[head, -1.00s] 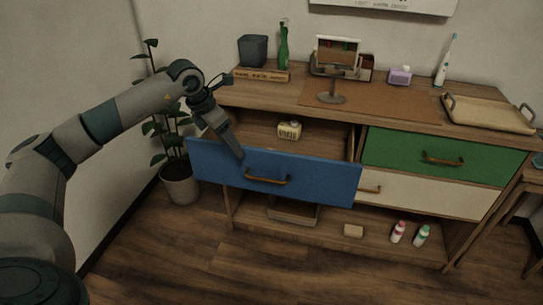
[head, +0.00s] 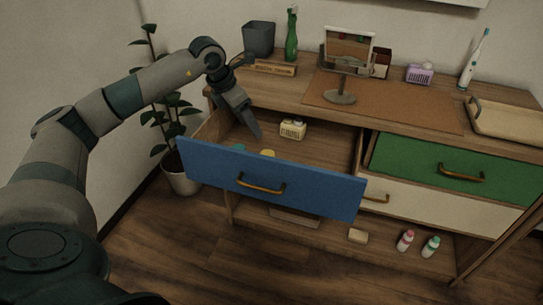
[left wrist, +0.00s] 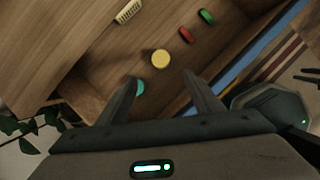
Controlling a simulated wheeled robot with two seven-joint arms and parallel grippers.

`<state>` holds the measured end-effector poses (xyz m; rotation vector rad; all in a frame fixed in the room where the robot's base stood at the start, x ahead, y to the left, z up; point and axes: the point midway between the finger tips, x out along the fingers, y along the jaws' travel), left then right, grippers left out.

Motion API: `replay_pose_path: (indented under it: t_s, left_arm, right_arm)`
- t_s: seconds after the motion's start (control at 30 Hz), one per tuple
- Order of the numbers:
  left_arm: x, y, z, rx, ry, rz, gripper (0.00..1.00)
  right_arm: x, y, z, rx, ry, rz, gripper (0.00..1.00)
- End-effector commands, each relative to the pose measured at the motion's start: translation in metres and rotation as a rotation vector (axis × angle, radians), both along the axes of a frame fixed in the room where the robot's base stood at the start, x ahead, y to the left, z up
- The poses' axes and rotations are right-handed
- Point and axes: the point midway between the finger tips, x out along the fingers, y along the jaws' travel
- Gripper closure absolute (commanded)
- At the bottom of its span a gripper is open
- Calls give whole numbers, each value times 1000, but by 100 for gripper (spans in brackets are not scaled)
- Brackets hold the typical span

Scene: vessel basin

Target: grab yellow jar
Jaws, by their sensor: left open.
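The yellow jar (left wrist: 161,58) shows as a round yellow top on the floor of the open blue drawer in the left wrist view. In the head view only the top of the yellow jar (head: 268,153) shows above the blue drawer front (head: 270,182). My left gripper (head: 257,134) is open and empty above the drawer, pointing down into it. In the left wrist view its two fingers (left wrist: 163,84) are spread, with the jar ahead of them and apart from them. My right gripper is not in view.
Around the jar lie a teal item (left wrist: 139,87), a red item (left wrist: 186,35), a green item (left wrist: 207,17) and a cream ribbed box (head: 293,128). A potted plant (head: 182,180) stands left of the cabinet.

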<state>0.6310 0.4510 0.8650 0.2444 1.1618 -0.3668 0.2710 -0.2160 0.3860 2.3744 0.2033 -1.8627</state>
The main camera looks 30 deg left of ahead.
Motion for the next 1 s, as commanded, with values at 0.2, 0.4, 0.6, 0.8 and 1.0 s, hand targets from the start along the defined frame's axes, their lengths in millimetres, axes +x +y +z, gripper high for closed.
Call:
replay_pose_path:
  t_s: [0.2,0.4,0.6,0.8,1.0]
  left_arm:
    - [0,0,0,0,0,0,40]
    - [2,-1,-6,0,2,1,40]
    - [10,-5,-28,-1,3,0,40]
    - [23,-11,-61,-1,3,0,40]
    - [35,-16,-93,-1,1,1,40]
  right_arm:
    - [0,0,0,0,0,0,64]
    - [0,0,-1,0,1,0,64]
    - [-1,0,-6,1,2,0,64]
    - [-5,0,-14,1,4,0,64]
    - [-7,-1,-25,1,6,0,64]
